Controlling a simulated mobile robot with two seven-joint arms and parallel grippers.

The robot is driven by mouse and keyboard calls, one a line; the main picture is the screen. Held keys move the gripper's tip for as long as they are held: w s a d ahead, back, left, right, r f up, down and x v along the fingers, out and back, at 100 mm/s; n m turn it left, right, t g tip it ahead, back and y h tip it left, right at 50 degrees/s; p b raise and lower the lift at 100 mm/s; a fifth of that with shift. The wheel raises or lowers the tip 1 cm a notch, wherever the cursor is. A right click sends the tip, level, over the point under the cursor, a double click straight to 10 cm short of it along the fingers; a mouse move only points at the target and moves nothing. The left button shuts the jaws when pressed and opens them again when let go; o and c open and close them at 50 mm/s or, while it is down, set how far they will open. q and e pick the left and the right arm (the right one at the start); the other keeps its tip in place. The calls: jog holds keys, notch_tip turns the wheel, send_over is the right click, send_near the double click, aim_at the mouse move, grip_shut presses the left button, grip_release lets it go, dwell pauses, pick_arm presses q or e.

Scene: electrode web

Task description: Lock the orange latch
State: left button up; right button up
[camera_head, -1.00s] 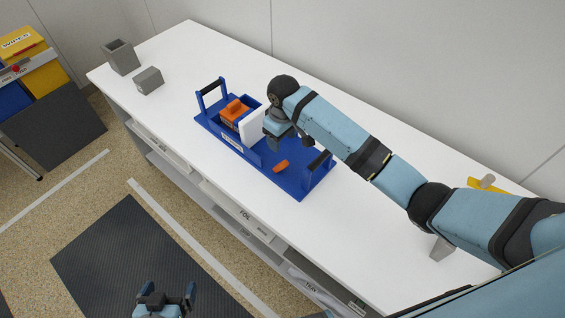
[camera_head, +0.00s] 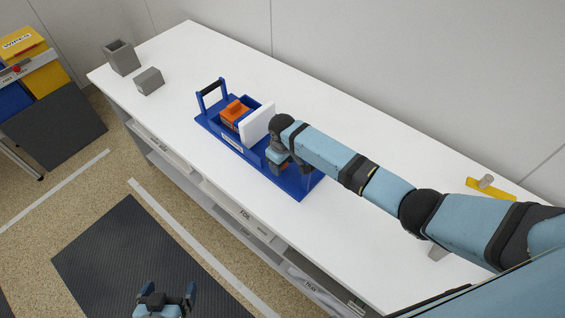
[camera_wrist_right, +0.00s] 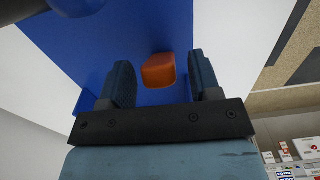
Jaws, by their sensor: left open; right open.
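The orange latch (camera_wrist_right: 159,70) is a small rounded block on the blue tray (camera_wrist_right: 130,30). In the right wrist view it lies between the two fingertips of my right gripper (camera_wrist_right: 165,82), with a gap to the left finger and close to the right one. I cannot tell whether they touch. In the head view my open right gripper (camera_head: 280,160) is over the right part of the blue tray (camera_head: 293,188) and mostly hides the latch. My left gripper (camera_head: 167,296) is open and empty, low in front of the bench.
An orange block (camera_head: 235,115) and a white panel (camera_head: 257,123) stand on the tray, left of my right gripper. A blue handle (camera_head: 211,95) rises at the tray's left end. Grey blocks (camera_head: 149,81) stand at the far left of the white bench (camera_head: 180,130).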

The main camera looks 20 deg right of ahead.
jog(key=shift+f, duration=0.1)
grip_shut()
